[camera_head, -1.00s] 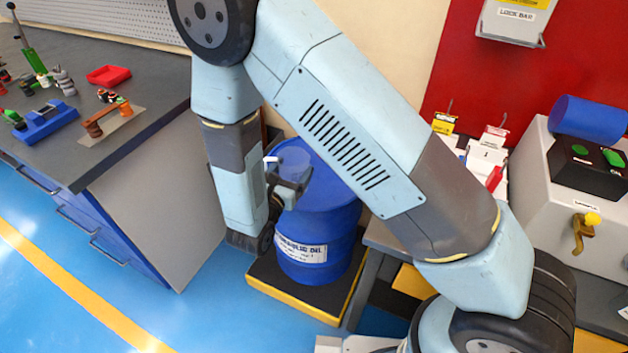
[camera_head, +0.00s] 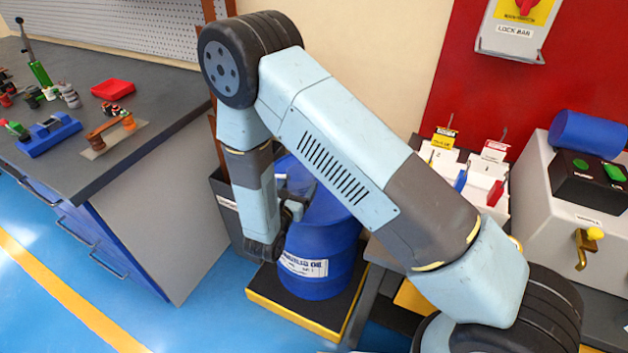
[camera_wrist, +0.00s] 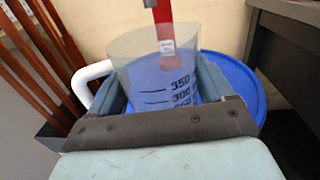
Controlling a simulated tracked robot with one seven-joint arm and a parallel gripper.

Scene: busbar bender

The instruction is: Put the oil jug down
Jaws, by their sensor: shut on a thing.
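The oil jug (camera_wrist: 158,88) is a clear measuring jug with dark graduation marks and a white handle (camera_wrist: 92,82), seen in the wrist view. My gripper (camera_wrist: 165,92) is shut on it, one finger on each side. In the head view my gripper (camera_head: 292,207) is at the blue oil drum (camera_head: 322,250), and my arm hides much of the jug. In the wrist view the jug is in front of the blue drum top (camera_wrist: 244,85). I cannot tell whether the jug's base touches it.
The drum stands on a black and yellow platform (camera_head: 292,315). A dark bin (camera_head: 228,205) with brown bars is close on its left. A grey workbench (camera_head: 150,150) with small parts is further left. The bender cabinet (camera_head: 560,180) is at the right.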

